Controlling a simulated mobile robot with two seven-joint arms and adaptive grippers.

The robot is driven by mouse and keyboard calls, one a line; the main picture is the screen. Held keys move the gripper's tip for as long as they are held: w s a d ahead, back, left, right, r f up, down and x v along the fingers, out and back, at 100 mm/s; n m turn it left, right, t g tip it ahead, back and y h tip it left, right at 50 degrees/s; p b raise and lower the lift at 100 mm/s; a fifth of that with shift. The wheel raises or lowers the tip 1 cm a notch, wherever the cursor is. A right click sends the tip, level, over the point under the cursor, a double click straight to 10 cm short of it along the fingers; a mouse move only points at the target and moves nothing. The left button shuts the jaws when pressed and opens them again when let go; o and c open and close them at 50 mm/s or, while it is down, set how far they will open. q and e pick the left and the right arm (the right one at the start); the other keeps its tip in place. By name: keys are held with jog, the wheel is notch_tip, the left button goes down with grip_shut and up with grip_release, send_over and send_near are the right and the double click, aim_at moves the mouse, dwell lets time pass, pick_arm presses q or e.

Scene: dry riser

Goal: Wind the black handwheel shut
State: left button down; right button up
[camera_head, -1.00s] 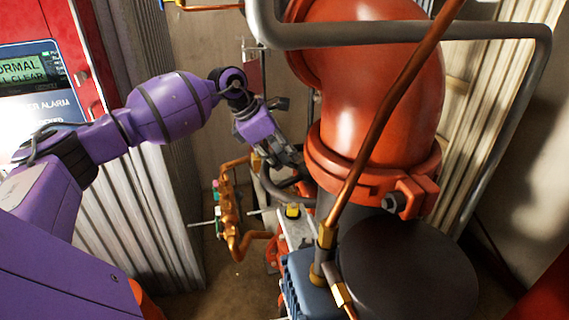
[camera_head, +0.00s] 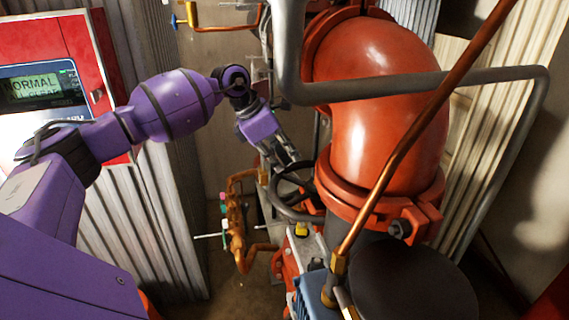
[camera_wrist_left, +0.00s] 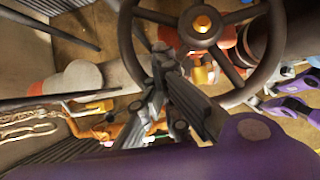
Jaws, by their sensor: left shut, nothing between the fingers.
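The black handwheel (camera_head: 284,209) is left of the big red pipe elbow, partly hidden by my left gripper and the pipe flange. In the left wrist view the handwheel (camera_wrist_left: 202,36) shows its spokes and a brass hub nut. My left gripper (camera_head: 291,166) reaches down to the wheel from the upper left, shut with nothing in it. In the left wrist view its fingers (camera_wrist_left: 165,55) overlap the wheel's left part, inside the rim, left of the hub. I cannot tell whether they touch a spoke or the rim. My right gripper is not in view.
The red pipe elbow (camera_head: 385,125) stands close on the right, with a grey pipe (camera_head: 430,86) and a copper pipe (camera_head: 400,150) crossing before it. Brass pipework (camera_head: 237,225) lies below left. A red alarm panel (camera_head: 50,85) and corrugated sheeting (camera_head: 165,225) are at left.

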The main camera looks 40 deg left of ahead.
pick_arm(q)
jog(key=shift+d+f, duration=0.1)
jog(key=shift+f, duration=0.05)
jog(key=shift+d, duration=0.35)
jog(key=s+d+p, duration=0.2)
jog(key=d, duration=0.1)
jog(key=s+d, duration=0.1)
jog(key=d, duration=0.1)
jog(key=shift+s+p, duration=0.25)
jog(key=shift+p, duration=0.15)
jog(key=s+d+p, duration=0.2)
jog(key=s+d, duration=0.2)
notch_tip(320, 180, down, 7)
jog(key=d+b, duration=0.1)
jog(key=b, duration=0.2)
notch_tip(320, 180, up, 7)
jog(key=p, duration=0.2)
jog(key=shift+d+p, duration=0.3)
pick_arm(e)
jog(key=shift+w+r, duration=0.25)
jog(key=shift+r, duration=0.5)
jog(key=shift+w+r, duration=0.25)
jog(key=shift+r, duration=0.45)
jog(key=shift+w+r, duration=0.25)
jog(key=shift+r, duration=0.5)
